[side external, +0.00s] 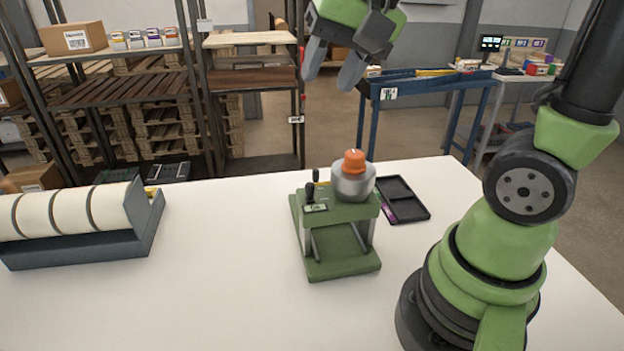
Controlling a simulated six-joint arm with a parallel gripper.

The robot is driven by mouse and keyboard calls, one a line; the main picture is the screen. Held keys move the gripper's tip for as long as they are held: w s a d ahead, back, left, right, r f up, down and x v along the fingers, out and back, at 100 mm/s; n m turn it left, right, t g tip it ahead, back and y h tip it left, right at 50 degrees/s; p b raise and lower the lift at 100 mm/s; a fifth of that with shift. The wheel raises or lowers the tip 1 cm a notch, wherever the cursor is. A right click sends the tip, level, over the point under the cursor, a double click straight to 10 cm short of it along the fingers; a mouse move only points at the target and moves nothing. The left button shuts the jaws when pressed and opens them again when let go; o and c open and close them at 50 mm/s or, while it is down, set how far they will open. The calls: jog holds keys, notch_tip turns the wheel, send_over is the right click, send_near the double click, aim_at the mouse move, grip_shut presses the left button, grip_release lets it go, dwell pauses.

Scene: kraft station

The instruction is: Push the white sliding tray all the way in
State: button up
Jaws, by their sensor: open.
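I cannot make out a white sliding tray in the side external view. A green bench device (338,268) stands on the white table, with a base plate, grey slanted legs and a raised top. A grey rounded pot (352,186) with an orange cap (354,161) sits at its top right, and a small black lever (310,192) at its top left. My gripper (329,80) is open and empty, high above and behind the device in the picture, well apart from it. Its two grey fingers point down.
A black two-compartment tray (410,203) lies right of the device, with a purple item at its left edge. A dark grey holder (90,249) with large white rolls (60,212) stands at the left. The white table (210,290) is clear between holder and device. Shelves stand behind.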

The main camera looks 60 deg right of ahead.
jog(key=w+d+f+m+g, duration=0.2)
jog(key=w+d+f+m, duration=0.2)
jog(key=w+d+f, duration=0.3)
jog(key=m+g, duration=0.3)
jog(key=m, duration=0.2)
send_over(316, 170)
jog(key=shift+h, duration=0.3)
notch_tip(316, 170, down, 11)
jog(key=shift+r, duration=0.1)
notch_tip(316, 170, down, 10)
jog(key=shift+r, duration=0.1)
grip_shut()
